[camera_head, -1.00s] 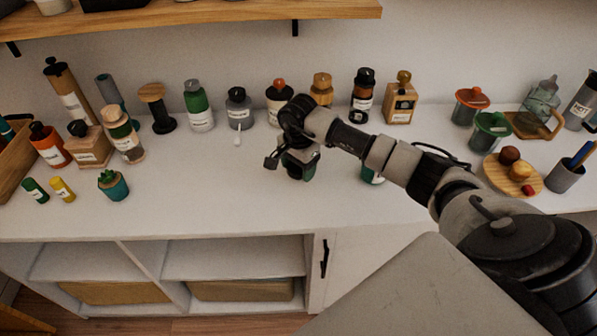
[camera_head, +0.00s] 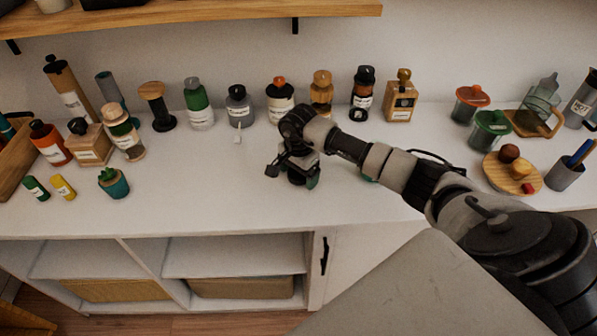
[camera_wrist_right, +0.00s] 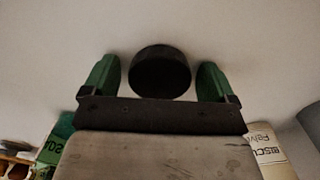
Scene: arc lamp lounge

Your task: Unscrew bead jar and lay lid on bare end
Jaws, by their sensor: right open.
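My right gripper (camera_head: 300,182) is open over the middle of the white counter (camera_head: 220,190), pointing down. In the right wrist view its green fingertips (camera_wrist_right: 160,80) stand on either side of a round black top (camera_wrist_right: 160,72), with narrow gaps at both sides. This looks like a jar lid, seen from above; the jar body under it is hidden. In the head view the hand covers most of this spot, with only dark and green parts showing. My left gripper is not in view.
Bottles and jars line the back, including a green bottle (camera_head: 198,105) and an amber one (camera_head: 363,95). Another green item (camera_head: 369,178) is mostly hidden behind my right arm. A potted succulent (camera_head: 113,183) and a round wooden board (camera_head: 500,175) stand farther out.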

